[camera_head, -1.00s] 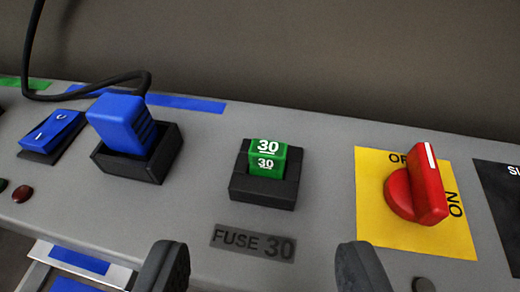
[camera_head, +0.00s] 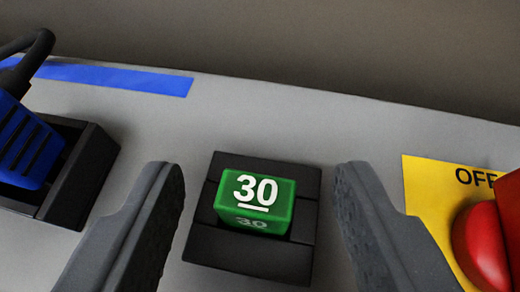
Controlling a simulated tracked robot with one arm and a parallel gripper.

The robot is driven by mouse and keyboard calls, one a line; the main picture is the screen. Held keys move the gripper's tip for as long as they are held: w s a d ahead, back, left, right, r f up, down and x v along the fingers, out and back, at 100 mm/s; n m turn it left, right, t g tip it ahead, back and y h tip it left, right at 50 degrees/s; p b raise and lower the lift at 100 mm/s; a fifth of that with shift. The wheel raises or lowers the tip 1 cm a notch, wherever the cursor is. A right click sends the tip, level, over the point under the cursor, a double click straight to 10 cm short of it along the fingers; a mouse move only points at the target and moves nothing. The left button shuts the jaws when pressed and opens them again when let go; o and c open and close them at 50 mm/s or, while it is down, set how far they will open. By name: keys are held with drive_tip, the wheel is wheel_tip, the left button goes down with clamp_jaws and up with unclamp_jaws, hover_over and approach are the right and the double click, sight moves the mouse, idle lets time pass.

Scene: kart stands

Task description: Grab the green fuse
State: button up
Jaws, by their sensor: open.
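The green fuse (camera_head: 256,203), marked 30 in white, sits in a black socket (camera_head: 250,262) on the grey panel, in the lower middle of the head view. My gripper (camera_head: 258,190) is open, with one finger to the left of the fuse and socket and the other to the right. Neither finger touches the fuse; there is a gap on both sides. The lower part of the fuse is hidden inside the socket.
A blue plug (camera_head: 22,145) in a black socket (camera_head: 84,175) stands at the left, with a black cable above it. A red rotary knob (camera_head: 484,245) on a yellow plate (camera_head: 432,195) is at the right, close to my right finger. Bare panel lies behind the fuse.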

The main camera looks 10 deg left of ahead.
drive_tip(key=shift+w, duration=0.1)
drive_tip(key=c, duration=1.1)
clamp_jaws()
